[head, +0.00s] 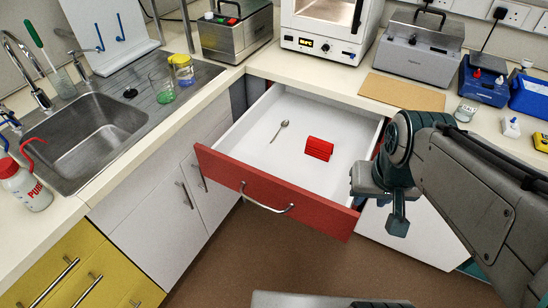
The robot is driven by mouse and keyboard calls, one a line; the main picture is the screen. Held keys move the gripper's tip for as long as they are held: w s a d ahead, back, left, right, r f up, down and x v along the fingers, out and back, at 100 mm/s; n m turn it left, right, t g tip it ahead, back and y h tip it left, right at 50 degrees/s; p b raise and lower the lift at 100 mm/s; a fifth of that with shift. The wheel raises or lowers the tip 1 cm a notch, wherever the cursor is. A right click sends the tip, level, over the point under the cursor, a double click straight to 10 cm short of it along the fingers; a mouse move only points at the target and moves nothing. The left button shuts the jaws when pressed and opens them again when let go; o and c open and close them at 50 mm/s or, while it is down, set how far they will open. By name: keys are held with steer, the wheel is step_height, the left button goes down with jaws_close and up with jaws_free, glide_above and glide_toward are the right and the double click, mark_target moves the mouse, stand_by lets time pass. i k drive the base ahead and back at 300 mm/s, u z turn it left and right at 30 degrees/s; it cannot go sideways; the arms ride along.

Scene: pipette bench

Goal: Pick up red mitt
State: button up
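A small ribbed red item (319,148), which I take for the red mitt, lies on the white floor of the open drawer (262,183), right of its middle. The drawer has a red front with a metal handle. My gripper (385,205) hangs at the drawer's right front corner, to the right of the red item and apart from it. Its fingers are partly hidden by the hand, so I cannot tell how far apart they are. I see nothing held in it.
A spoon (280,131) lies in the drawer, left of the red item. The sink (85,140) and a red-topped bottle (24,185) are at left. A brown board (403,91), grey devices and blue boxes stand on the counter behind. The drawer floor is otherwise clear.

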mark_target(320, 149)
steer(key=u, duration=0.05)
steer(key=k, duration=0.5)
steer(key=z, duration=1.65)
steer(key=i, duration=1.2)
steer(key=u, duration=2.6)
steer(key=i, duration=0.5)
